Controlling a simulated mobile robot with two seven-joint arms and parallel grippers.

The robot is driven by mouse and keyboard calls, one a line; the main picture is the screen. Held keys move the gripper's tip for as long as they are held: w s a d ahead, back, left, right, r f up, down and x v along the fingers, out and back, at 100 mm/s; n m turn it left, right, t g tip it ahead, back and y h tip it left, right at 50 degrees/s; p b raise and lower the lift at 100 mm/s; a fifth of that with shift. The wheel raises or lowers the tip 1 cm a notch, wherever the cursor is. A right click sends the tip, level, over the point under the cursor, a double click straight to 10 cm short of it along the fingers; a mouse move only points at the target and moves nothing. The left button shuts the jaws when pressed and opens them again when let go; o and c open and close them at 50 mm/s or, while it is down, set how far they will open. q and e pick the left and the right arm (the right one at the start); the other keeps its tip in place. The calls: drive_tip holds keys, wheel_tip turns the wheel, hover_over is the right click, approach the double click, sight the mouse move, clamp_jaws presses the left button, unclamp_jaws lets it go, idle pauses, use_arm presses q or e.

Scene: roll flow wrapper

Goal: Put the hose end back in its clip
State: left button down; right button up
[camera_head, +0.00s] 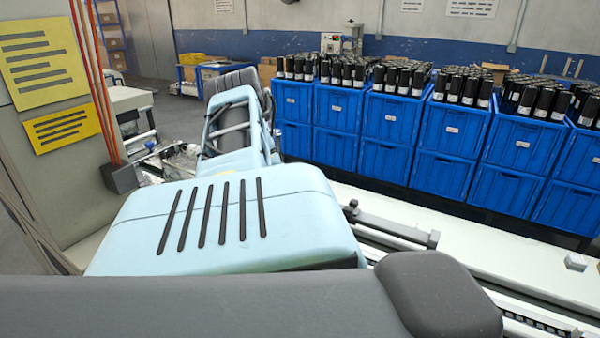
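I cannot make out a loose hose end or its clip in this view. Thin orange-red lines (92,85) run down the side of a beige cabinet at the left. They end at a dark grey block (120,178) low on the cabinet's edge; I cannot tell whether they are hoses. Neither gripper shows. Large light blue and dark grey parts, which look like my own, fill the foreground and middle and hide much of what lies behind and below them.
The beige cabinet (40,135) carries yellow label plates (42,55). Stacked blue crates (390,115) with black-topped bottles line the right and back. A pale machine bed with rails (395,225) runs along the lower right. Open grey floor shows at the upper left.

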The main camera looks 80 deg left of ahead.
use_arm(q)
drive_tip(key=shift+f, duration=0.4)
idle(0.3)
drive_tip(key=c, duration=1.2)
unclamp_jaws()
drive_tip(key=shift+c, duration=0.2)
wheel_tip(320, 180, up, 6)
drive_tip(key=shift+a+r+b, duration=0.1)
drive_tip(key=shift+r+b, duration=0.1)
drive_tip(key=shift+b, duration=0.2)
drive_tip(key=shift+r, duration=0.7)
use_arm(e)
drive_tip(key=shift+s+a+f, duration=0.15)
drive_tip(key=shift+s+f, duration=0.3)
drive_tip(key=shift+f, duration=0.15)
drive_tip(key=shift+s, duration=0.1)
